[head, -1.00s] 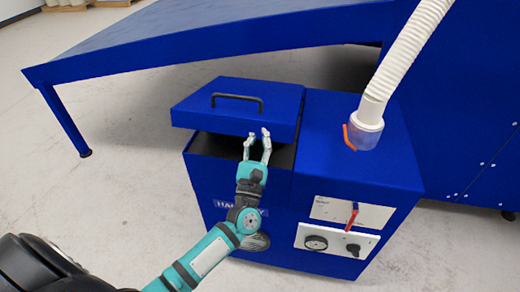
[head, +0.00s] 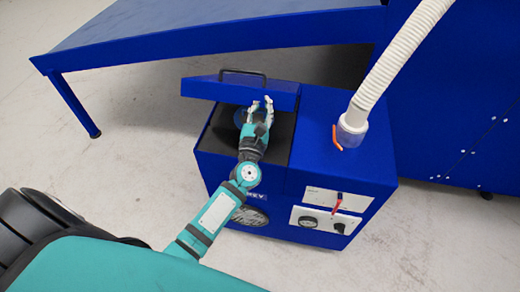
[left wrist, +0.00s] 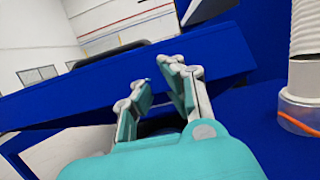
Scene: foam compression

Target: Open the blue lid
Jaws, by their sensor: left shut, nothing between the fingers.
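The blue lid (head: 215,90) with a black handle (head: 243,73) is tilted up over the blue box (head: 240,181), its front edge raised and the dark inside showing below it. My left gripper (head: 262,104) is shut and empty over the box opening, its fingers at the lid's front face near its right half. I cannot tell if they touch it. In the left wrist view the fingers (left wrist: 158,80) stand in front of the blue lid (left wrist: 70,98), with its handle (left wrist: 108,55) behind. My right gripper is not in view.
A white hose (head: 400,65) rises from a clear collar with an orange lever on the box's right part. A panel with a gauge, knob and red lever (head: 336,204) is on the front. A large sloping blue table (head: 215,38) stands behind the lid.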

